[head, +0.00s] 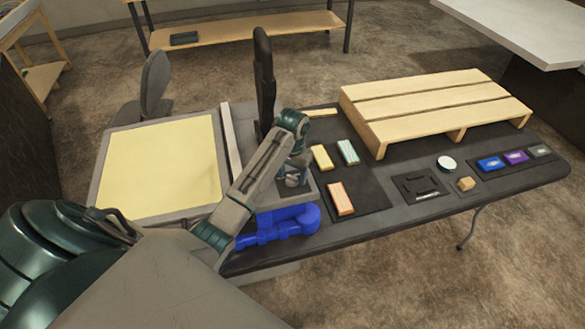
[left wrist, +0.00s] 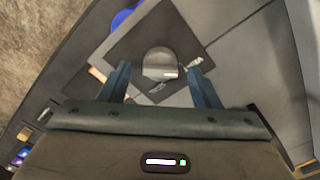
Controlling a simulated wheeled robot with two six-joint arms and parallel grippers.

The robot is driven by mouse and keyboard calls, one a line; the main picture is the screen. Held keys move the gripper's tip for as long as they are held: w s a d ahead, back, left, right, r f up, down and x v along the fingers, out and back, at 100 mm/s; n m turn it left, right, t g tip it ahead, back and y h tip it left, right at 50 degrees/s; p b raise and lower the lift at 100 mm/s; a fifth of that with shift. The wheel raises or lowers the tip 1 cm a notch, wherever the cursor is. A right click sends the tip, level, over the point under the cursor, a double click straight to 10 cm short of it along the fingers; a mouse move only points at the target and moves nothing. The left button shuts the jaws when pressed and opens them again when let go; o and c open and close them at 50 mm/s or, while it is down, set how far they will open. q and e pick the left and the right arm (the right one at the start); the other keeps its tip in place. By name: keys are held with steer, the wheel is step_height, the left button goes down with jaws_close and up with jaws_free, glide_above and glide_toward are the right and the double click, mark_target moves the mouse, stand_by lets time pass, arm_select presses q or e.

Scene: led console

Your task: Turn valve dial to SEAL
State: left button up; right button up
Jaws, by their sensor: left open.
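A round grey dial (left wrist: 160,62) sits on a dark square plate (left wrist: 128,52) in the left wrist view. Small pale labels lie beside it, too small to read. My left gripper (left wrist: 159,82) is open, with one blue-grey finger on each side of the dial in the picture. I cannot tell whether the fingers touch it. In the head view my left gripper (head: 294,168) points down over the plate beside a blue pipe-shaped body (head: 280,226), and the arm partly hides the dial. My right gripper is not in view.
A pale yellow panel (head: 160,168) lies left of the arm. A tall black upright (head: 264,80) stands behind the gripper. On the dark table (head: 400,216) to the right are several coloured blocks, a wooden pallet (head: 435,100), a white round piece (head: 447,163) and a small wooden cube (head: 466,184).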

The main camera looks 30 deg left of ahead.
arm_select(q)
steer(key=shift+s+d+f, duration=0.1)
steer(key=shift+f, duration=0.35)
steer(key=shift+a, duration=0.2)
steer(key=shift+c, duration=0.5)
steer(key=shift+d, duration=0.1)
steer(key=c, duration=0.9)
